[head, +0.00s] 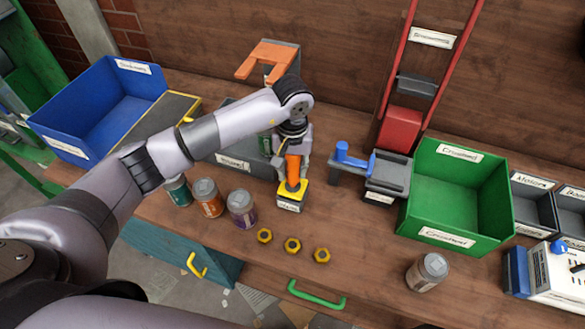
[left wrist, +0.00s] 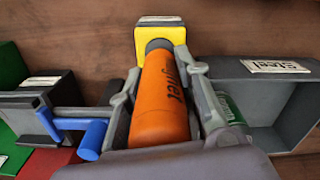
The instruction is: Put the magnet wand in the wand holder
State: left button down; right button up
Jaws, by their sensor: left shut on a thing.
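The magnet wand (head: 292,167) has an orange handle and a yellow block at its lower end. It is upright at the middle of the bench, and I cannot tell if the block touches the surface. My left gripper (head: 291,160) is shut on the orange handle, one finger on each side. In the left wrist view the wand (left wrist: 162,100) lies between the fingers (left wrist: 160,85), with its yellow end beyond them. An orange forked bracket on a grey stand (head: 268,60), apparently the wand holder, is at the back of the bench, behind my arm. My right gripper is not seen.
A grey bin labelled Steel (left wrist: 275,105) holding a green can is beside the wand. A blue-handled grey device (head: 385,180) and green bin (head: 458,235) are to the right. A blue bin (head: 90,110) is left.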

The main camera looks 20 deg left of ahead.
pick_arm(q)
jog(key=shift+s+f, duration=0.2)
jog(key=shift+f, duration=0.3)
jog(key=c, duration=1.2)
grip_release()
jog(key=shift+f, duration=0.15)
jog(key=shift+r+p, duration=0.65)
jog(key=shift+r, duration=0.05)
jog(key=shift+w+r, duration=0.3)
notch_tip(320, 180, up, 10)
jog(key=b, duration=0.3)
jog(key=shift+r+b, duration=0.2)
jog(key=shift+b, duration=0.2)
jog(key=shift+s+r, duration=0.1)
jog(key=shift+r, duration=0.55)
jog(key=shift+f, duration=0.1)
